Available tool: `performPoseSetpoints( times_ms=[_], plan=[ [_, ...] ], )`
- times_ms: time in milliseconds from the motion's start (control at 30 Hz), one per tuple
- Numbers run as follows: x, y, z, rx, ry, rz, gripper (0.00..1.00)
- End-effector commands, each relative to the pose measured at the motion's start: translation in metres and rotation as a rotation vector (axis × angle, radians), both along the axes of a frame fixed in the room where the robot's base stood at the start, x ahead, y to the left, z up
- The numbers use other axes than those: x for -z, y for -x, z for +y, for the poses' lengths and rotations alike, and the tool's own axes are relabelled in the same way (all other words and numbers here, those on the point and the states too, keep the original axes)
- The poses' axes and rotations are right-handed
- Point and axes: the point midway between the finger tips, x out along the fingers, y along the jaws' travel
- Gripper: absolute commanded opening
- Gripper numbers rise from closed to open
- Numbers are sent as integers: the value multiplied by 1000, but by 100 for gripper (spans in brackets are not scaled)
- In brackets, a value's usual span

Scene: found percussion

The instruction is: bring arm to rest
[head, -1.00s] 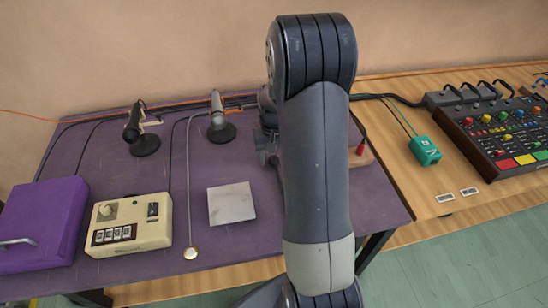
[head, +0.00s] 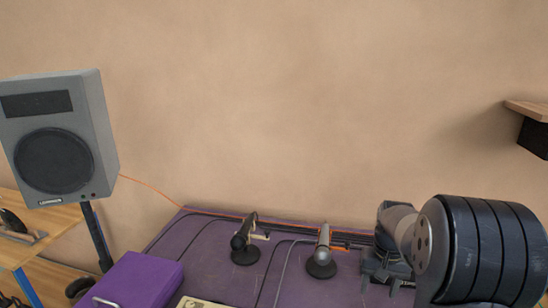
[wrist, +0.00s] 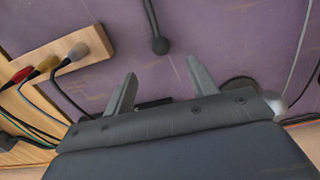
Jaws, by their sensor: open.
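My gripper (head: 385,280) is at the lower right of the head view, near the back of the purple table (head: 196,240). In the wrist view, the two fingers of my gripper (wrist: 158,88) stand well apart with nothing between them. Below them the purple table surface (wrist: 215,35) shows. My arm covers the right part of the table in the head view.
Two small stand microphones, a dark one (head: 244,243) and a silver one (head: 322,252), stand left of my gripper. A purple case (head: 140,282) lies front left. A grey speaker (head: 58,140) stands at left. The wrist view shows a wooden block (wrist: 68,58) with coloured plugs.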

Motion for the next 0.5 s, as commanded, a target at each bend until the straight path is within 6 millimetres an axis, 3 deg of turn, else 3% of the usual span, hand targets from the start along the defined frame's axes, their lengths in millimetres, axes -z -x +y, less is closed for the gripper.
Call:
performPoseSetpoints(
  times_ms=[167, 500],
  plan=[
    [17, 1, 0, 0, -1, 5, 54],
    [83, 2, 1, 0, -2, 6, 54]
  ],
)
